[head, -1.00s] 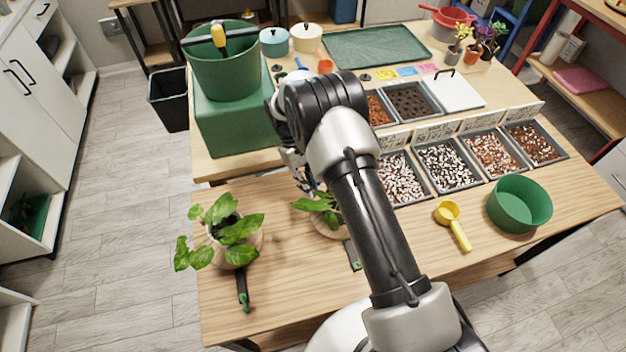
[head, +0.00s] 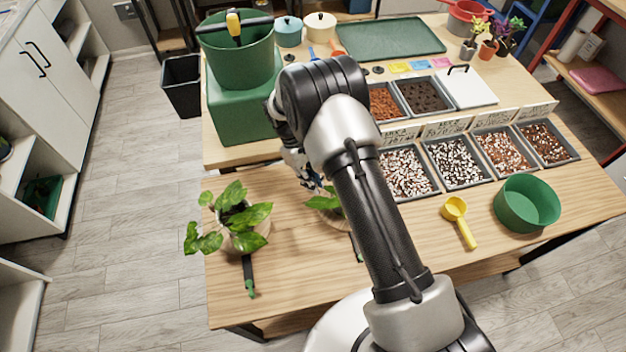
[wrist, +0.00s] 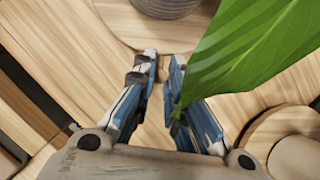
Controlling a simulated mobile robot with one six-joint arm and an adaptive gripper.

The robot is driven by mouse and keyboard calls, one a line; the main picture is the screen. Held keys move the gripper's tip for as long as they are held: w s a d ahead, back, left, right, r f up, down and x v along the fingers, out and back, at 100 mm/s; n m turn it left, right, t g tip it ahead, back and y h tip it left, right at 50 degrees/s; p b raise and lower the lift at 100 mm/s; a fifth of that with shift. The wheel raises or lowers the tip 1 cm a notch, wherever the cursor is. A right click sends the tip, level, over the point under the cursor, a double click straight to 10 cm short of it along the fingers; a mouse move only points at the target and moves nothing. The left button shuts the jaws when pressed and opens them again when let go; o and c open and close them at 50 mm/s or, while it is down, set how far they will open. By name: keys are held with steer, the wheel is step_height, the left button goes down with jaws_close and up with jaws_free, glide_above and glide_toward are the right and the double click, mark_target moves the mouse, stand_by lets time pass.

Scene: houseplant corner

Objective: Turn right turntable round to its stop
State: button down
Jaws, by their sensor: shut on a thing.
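The right turntable (head: 333,222) is a round wooden disc on the table, partly hidden behind my arm. It bears a leafy potted plant (head: 322,203). In the wrist view the disc (wrist: 118,22) is at the top, with the grey pot (wrist: 165,5) on it. My gripper (wrist: 164,62) has its blue fingertips at the disc's edge, close together, shut on the turntable, though the contact itself is unclear. A large green leaf (wrist: 255,55) passes over the right finger. In the head view my gripper (head: 308,180) is at the disc's far left side, mostly hidden.
A left potted plant (head: 235,220) stands nearby, with a dark green-tipped bar (head: 249,275) in front. A yellow scoop (head: 458,220), a green bowl (head: 527,203) and trays of substrate (head: 405,172) are on the right. A green bucket (head: 240,60) stands behind.

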steer(key=c, duration=1.6)
jaws_free()
steer(key=v, duration=1.2)
steer(key=shift+d, duration=0.1)
